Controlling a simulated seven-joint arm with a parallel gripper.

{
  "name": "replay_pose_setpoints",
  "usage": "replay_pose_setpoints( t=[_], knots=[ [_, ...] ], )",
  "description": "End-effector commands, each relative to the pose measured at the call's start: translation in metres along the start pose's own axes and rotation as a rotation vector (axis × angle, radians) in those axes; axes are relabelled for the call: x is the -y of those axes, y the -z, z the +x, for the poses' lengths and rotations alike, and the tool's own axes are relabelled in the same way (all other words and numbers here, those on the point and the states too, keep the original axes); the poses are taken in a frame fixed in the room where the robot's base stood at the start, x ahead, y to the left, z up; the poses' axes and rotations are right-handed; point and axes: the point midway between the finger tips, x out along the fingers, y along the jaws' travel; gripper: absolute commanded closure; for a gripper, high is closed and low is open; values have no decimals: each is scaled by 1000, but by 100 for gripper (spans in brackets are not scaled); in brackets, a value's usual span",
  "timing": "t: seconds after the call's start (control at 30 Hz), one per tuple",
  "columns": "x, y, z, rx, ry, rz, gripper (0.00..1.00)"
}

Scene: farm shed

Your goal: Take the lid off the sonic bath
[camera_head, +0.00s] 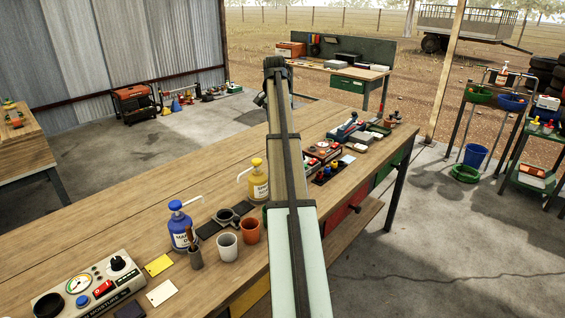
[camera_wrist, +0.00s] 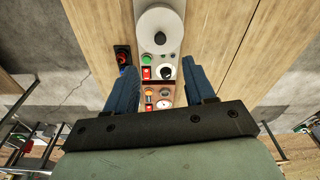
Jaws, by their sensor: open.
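In the wrist view a pale device with a round light-grey disc (camera_wrist: 158,28) on top lies at the top middle. Its front panel carries a green button, a red switch and a black knob. I cannot tell for sure whether this is the sonic bath or whether the disc is its lid. My gripper (camera_wrist: 161,78) has two blue fingers set wide apart, with nothing held between them. The fingers point toward the device and stay apart from it. In the head view my arm covers the middle of the bench, and I cannot make out the bath or my fingertips.
A brown-red panel with dials (camera_wrist: 158,97) shows between my fingers. On the wooden bench (camera_head: 100,225) stand a blue pump bottle (camera_head: 180,228), a yellow pump bottle (camera_head: 259,182), cups and a moisture meter (camera_head: 88,286). Several small devices crowd its far right end.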

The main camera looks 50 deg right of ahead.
Motion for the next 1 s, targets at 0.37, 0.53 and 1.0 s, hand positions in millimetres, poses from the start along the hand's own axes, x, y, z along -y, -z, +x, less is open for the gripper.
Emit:
replay_pose_setpoints(
  t=[0.37,0.53,1.0],
  knots=[
    [-1,0,54,1,-2,1,46],
    [-1,0,78,0,-2,1,46],
    [-1,7,116,-1,-1,1,46]
  ],
)
